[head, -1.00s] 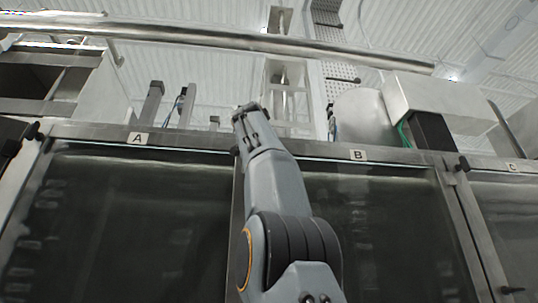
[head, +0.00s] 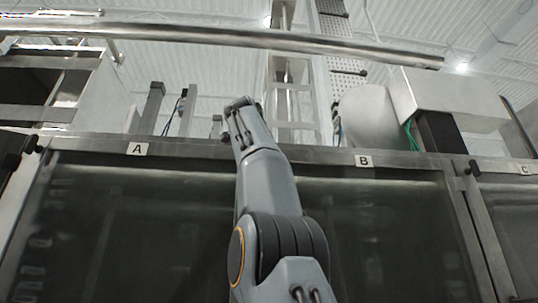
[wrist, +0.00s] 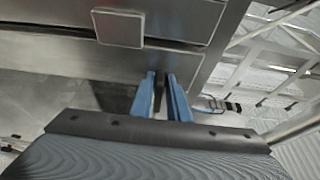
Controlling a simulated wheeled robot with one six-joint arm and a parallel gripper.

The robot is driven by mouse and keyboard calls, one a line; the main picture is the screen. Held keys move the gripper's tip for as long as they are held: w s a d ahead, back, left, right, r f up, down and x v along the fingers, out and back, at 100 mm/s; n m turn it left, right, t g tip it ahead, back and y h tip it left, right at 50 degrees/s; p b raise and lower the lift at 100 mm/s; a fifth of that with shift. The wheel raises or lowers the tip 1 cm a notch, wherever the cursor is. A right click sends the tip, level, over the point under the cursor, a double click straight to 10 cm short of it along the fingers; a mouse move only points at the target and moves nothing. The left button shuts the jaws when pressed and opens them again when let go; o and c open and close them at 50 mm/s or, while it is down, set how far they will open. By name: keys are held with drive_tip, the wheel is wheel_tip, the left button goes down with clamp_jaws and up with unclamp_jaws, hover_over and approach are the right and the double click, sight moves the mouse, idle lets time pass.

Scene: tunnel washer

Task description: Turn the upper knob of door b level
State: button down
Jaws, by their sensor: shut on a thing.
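Door b (head: 370,220) is the wide dark panel under the B label (head: 363,160) in the head view. My gripper (wrist: 161,95) shows its two blue fingers in the wrist view, close together at the edge of a metal frame. They are shut on a narrow dark piece, the upper knob of door b (wrist: 159,92), which shows only partly between them. In the head view my arm reaches up to the frame between doors a and b, and my wrist hides the knob. I cannot tell the knob's angle.
Door a (head: 130,230) is to the left, with a black knob (head: 40,148) at its upper left corner. Another black knob (head: 473,167) is on the frame right of door b. A long metal pipe (head: 220,35) crosses above the doors.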

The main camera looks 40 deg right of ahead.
drive_tip(key=shift+w+f, duration=0.1)
idle(0.3)
drive_tip(key=c, duration=1.8)
unclamp_jaws()
drive_tip(key=shift+c, duration=0.2)
drive_tip(key=b+v, duration=0.3)
drive_tip(key=v, duration=0.4)
drive_tip(key=shift+s+a, duration=0.25)
drive_tip(key=shift+a, duration=0.05)
